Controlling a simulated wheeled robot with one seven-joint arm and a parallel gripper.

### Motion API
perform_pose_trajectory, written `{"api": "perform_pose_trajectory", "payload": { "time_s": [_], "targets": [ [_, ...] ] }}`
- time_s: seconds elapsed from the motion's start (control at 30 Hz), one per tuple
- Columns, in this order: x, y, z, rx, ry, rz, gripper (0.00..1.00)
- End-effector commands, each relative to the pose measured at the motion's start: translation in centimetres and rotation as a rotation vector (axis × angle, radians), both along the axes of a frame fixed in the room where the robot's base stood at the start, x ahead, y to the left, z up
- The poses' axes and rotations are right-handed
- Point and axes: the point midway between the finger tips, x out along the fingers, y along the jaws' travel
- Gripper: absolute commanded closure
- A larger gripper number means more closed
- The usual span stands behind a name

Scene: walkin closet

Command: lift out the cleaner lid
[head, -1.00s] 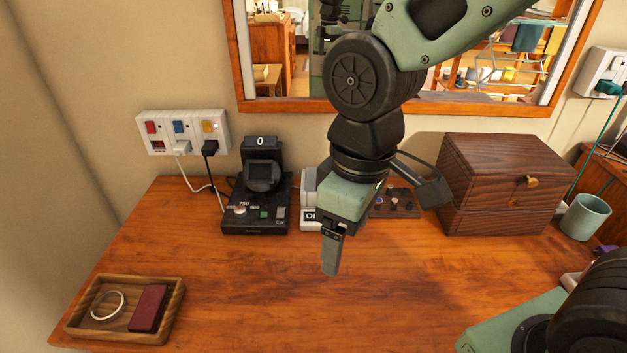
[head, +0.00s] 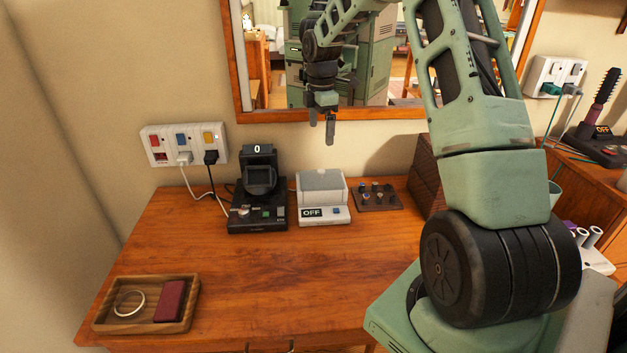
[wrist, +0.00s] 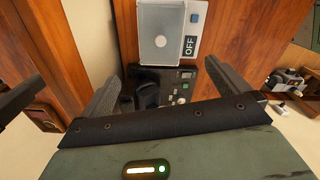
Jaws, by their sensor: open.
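The cleaner (head: 336,218) is a small white unit with an OFF display and a blue button, standing on the wooden desk. Its grey, box-shaped lid (head: 320,183) sits on top. In the wrist view the lid (wrist: 164,32) is at the top centre, beside the OFF label, with a small round mark on its surface. My gripper (head: 330,140) hangs fingers down in front of the mirror's lower edge, above the cleaner and apart from the lid. The wrist view shows the gripper (wrist: 160,78) with its fingers spread and nothing between them.
A black device (head: 258,210) stands just left of the cleaner, and a board with knobs (head: 377,195) lies to its right. A wooden box (head: 427,178) is partly hidden by my arm. A tray (head: 190,312) sits front left. The desk's middle is clear.

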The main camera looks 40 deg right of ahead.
Motion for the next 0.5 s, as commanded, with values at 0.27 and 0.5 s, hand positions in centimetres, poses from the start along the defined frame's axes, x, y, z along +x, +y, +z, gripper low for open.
{"api": "perform_pose_trajectory", "payload": {
  "time_s": [0.27,0.5],
  "targets": [
    [0.0,0.1,-5.9,0.002,0.003,0.001,0.00],
    [0.0,0.1,-8.9,0.001,0.001,-0.001,0.00]
  ]
}}
